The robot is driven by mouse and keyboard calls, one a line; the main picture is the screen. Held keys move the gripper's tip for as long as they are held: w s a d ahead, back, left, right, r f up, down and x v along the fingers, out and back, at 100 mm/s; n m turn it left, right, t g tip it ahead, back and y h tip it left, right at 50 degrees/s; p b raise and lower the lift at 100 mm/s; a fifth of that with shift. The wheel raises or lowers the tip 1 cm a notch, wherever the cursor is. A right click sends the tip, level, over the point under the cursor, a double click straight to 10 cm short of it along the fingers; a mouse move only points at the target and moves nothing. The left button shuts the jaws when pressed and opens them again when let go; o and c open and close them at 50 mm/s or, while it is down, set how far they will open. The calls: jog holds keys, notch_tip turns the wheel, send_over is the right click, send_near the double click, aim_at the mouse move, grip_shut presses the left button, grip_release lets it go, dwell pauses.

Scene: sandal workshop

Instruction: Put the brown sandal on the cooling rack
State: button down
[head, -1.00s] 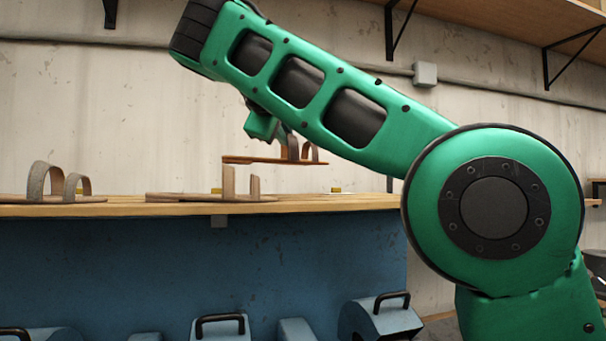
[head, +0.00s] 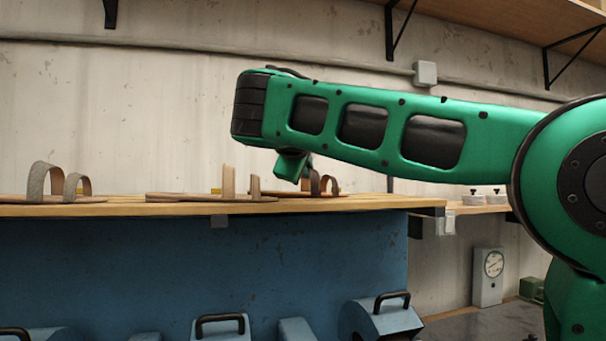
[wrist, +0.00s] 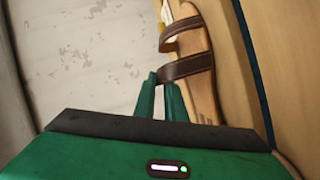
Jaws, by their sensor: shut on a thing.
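The brown sandal (head: 325,187) has dark brown straps and a tan sole. In the head view it is low, at about the height of the bench top, partly behind my gripper (head: 293,168). In the wrist view my gripper (wrist: 163,90) is shut on the nearer dark strap (wrist: 187,67) of the sandal, and the sole (wrist: 203,100) lies to its right. I cannot tell whether the sole touches the surface under it. I cannot make out the cooling rack clearly; a small yellow piece shows by the sandal in the wrist view (wrist: 166,14).
The wooden bench top (head: 120,209) also holds a grey-strapped sandal (head: 58,185) at the left and a tan-strapped sandal (head: 225,190) left of my gripper. A blue panel (head: 300,260) is below.

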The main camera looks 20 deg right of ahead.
jog(key=c, duration=1.8)
grip_release()
jog(key=shift+a, duration=0.1)
jog(key=v, duration=1.2)
jog(key=shift+s, duration=0.1)
